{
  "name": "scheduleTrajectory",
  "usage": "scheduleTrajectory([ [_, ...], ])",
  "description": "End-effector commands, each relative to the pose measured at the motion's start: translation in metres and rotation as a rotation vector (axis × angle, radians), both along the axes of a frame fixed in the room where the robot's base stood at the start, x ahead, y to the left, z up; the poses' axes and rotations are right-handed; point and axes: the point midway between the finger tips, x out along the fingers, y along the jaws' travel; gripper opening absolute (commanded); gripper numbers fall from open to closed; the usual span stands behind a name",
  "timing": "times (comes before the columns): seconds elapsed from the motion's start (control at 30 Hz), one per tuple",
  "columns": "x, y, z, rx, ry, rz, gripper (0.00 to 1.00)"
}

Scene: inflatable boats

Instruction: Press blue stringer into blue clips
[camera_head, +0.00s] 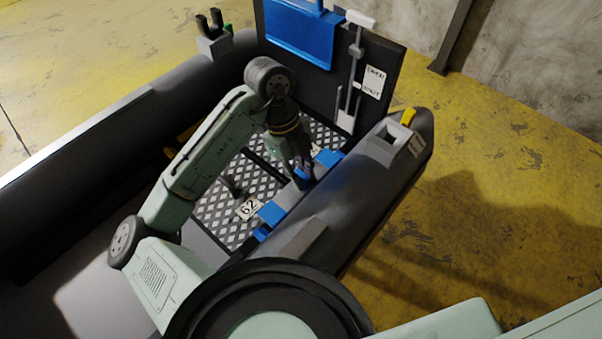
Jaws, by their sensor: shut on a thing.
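Blue parts lie in a row along the inner side of the right boat tube. One blue piece (271,213) sits nearer to me, and another blue piece (328,157) sits farther off, close to the dark end board. I cannot tell for sure which are the clips and which is the stringer. A grey strip runs between the blue pieces along the tube. My gripper (304,178) points down at this row, between the two blue pieces. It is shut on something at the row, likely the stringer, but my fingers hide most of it.
The boat's grey right tube (352,200) and left tube (180,97) flank a diamond-plate floor (222,205) with a tag marked 62 (248,208). A dark end board (385,60) with a blue panel (300,35) stands behind. Yellow floor (500,200) is clear at right.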

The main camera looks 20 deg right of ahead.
Motion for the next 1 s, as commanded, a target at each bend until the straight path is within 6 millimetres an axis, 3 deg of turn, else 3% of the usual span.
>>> scheduleTrajectory([
  [1.0, 0.000, 0.000, -0.026, 0.000, 0.000, 0.000, 0.00],
])
